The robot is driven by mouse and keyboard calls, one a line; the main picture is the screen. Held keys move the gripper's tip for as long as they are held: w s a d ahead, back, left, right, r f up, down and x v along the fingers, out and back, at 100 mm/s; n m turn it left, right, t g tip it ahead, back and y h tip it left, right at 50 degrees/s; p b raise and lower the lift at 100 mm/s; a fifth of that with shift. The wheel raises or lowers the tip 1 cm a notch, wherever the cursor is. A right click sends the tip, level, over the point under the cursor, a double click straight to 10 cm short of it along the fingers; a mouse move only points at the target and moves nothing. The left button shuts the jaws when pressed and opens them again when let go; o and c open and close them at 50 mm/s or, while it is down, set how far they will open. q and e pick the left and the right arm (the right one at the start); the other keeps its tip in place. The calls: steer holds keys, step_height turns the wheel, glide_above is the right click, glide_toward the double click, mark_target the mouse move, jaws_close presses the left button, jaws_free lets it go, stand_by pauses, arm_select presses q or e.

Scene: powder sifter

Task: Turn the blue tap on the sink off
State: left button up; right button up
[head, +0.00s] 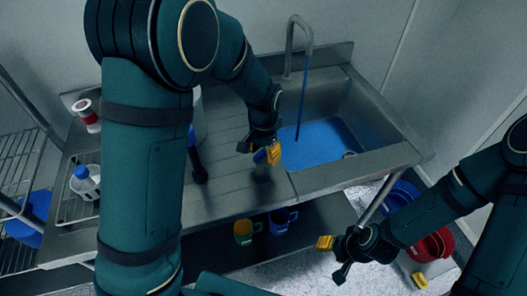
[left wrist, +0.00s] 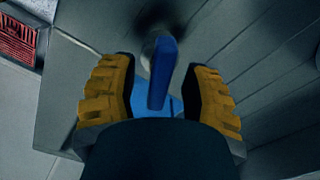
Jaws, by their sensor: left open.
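The sink (head: 385,160) has a tall curved grey spout (head: 289,50), and a thin blue stream (head: 303,95) runs from it into blue water (head: 325,140) in the basin. A blue handle (head: 260,156), which looks like the tap's, stands on the counter at the left of the basin. My left gripper (head: 260,149) is open around it. In the left wrist view the blue handle (left wrist: 162,75) is between the two yellow fingers (left wrist: 160,95), with visible gaps on both sides. My right gripper (head: 333,257) is open and empty, low in front of the sink.
A dark upright object (head: 198,165) stands on the counter left of my left gripper. A green-yellow mug (head: 243,231) and a blue mug (head: 283,220) sit on the shelf below. Blue (head: 399,198) and red (head: 432,247) buckets are at the right. A wire rack (head: 18,165) stands left.

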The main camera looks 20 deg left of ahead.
arm_select(q)
steer(key=shift+c, duration=0.4)
jaws_close()
steer(key=shift+n, duration=0.3)
steer(key=n+p, duration=0.2)
steer(key=shift+r+n, duration=0.1)
steer(key=shift+n, duration=0.2)
steer(key=n+p, duration=0.2)
steer(key=n, duration=0.1)
steer(key=shift+n, duration=0.4)
steer(key=shift+n+p, duration=0.55)
steer(key=shift+n, duration=0.65)
steer(key=shift+n+p, duration=0.6)
steer(key=shift+n, duration=0.6)
